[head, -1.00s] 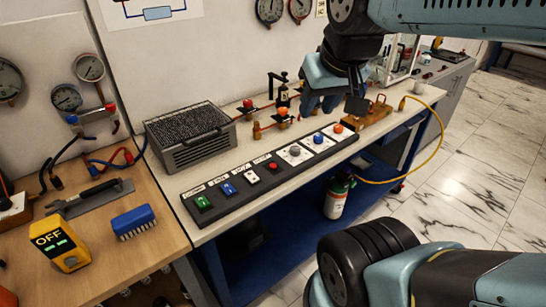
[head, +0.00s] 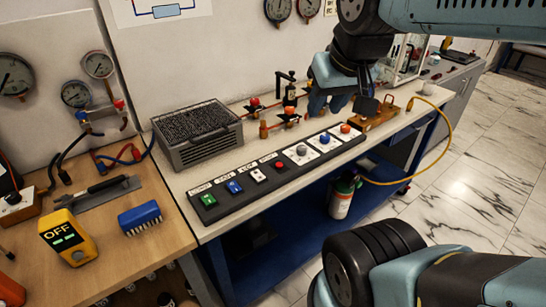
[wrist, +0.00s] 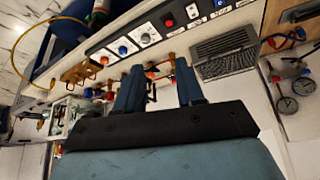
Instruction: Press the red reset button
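A long black panel (head: 222,208) lies along the front of the bench, with a row of buttons and knobs. The small red button (head: 280,164) sits between the white button (head: 258,176) and a grey knob (head: 302,149). The red button also shows in the wrist view (wrist: 168,21), uncovered, near the top. The labels are too small to read. My gripper (head: 341,104) is above the bench behind the panel's right part, apart from the red button. In the wrist view my gripper (wrist: 160,62) has two fingers spread with nothing between them.
A grey metal box with a grille (head: 196,135) stands behind the panel's left part. Red-handled valves (head: 289,108) are close to my gripper. An orange-red knob (head: 346,128) and a blue knob (head: 325,139) sit on the panel's right end. A yellow OFF box (head: 65,238) is at left.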

